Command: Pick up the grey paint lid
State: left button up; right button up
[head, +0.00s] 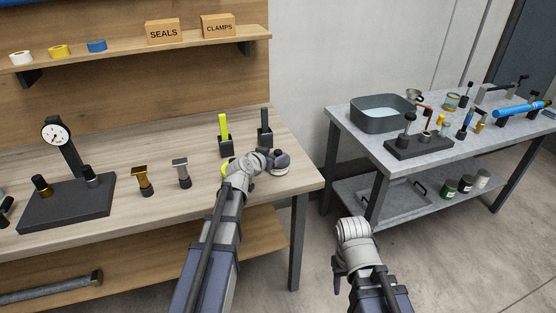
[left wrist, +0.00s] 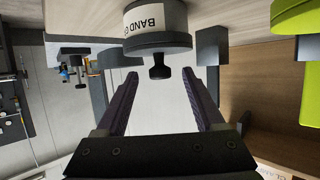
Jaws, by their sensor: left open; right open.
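A jar (left wrist: 148,18) with a white label reading "BAND" fills the top of the left wrist view, which looks upside down. Its dark grey lid (left wrist: 158,42) has a black knob (left wrist: 159,68) pointing toward my left gripper (left wrist: 160,76). The gripper's two fingers are open, one on each side of the knob and apart from it. In the head view my left gripper (head: 278,162) is over the right end of the wooden bench, and it largely hides the jar. My right gripper (head: 340,266) is low over the floor, empty, with its fingers hard to make out.
A yellow-green tool (head: 224,132) and a dark block (head: 265,130) stand close behind the left gripper. A dial gauge stand (head: 66,185) is at the left of the bench (head: 120,228). A grey table (head: 465,150) with a basin (head: 382,112) stands right; several cans sit below.

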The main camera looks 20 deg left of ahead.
aim_at(276, 153)
pick_arm(q)
jog(key=b+x, duration=0.1)
jog(key=x, duration=0.2)
jog(key=shift+w, duration=0.3)
jog(key=shift+s, duration=0.1)
jog(key=shift+c, duration=0.6)
grip_shut()
